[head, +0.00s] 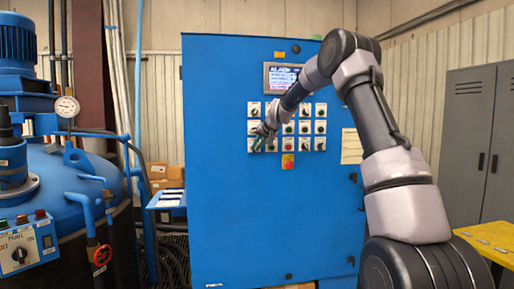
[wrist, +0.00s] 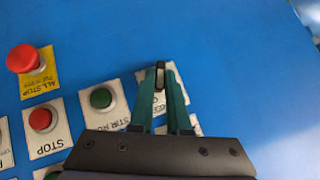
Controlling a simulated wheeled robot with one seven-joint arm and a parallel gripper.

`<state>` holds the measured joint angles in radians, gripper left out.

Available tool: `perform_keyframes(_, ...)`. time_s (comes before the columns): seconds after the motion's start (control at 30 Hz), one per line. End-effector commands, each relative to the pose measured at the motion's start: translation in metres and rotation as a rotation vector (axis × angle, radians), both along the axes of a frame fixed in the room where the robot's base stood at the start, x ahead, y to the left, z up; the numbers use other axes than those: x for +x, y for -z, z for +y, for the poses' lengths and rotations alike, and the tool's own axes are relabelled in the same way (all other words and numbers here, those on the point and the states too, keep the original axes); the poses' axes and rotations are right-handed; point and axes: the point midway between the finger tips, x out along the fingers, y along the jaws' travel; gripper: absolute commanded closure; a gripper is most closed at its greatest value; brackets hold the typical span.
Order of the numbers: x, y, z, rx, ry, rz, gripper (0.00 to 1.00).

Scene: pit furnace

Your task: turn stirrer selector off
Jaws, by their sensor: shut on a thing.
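The selector is a black knob (wrist: 160,77) on a white plate (wrist: 174,68), beside a green button labelled "STIR" and more. My gripper (wrist: 161,70) is shut on this knob, one teal finger on each side. The knob lies roughly along the fingers. The plate's lettering is mostly hidden by the fingers, so the marked position cannot be read. In the head view my gripper (head: 261,139) is at the lower left of the button panel on the blue cabinet (head: 230,220), and it hides the knob there.
The green button (wrist: 101,98), a red STOP button (wrist: 40,119) and a red ALL STOP button (wrist: 22,59) on yellow are close by. A screen (head: 284,76) sits above the panel. A blue vessel (head: 60,190) stands left, a yellow table (head: 492,238) right.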

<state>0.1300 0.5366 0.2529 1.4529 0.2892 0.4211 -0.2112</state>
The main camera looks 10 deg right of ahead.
Motion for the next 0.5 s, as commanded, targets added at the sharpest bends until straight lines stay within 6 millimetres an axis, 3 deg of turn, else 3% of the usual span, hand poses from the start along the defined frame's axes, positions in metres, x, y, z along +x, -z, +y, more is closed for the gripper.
perform_keyframes(0.5,-0.0005,-0.001,0.0116,-0.462,-0.006,-0.002,1.0)
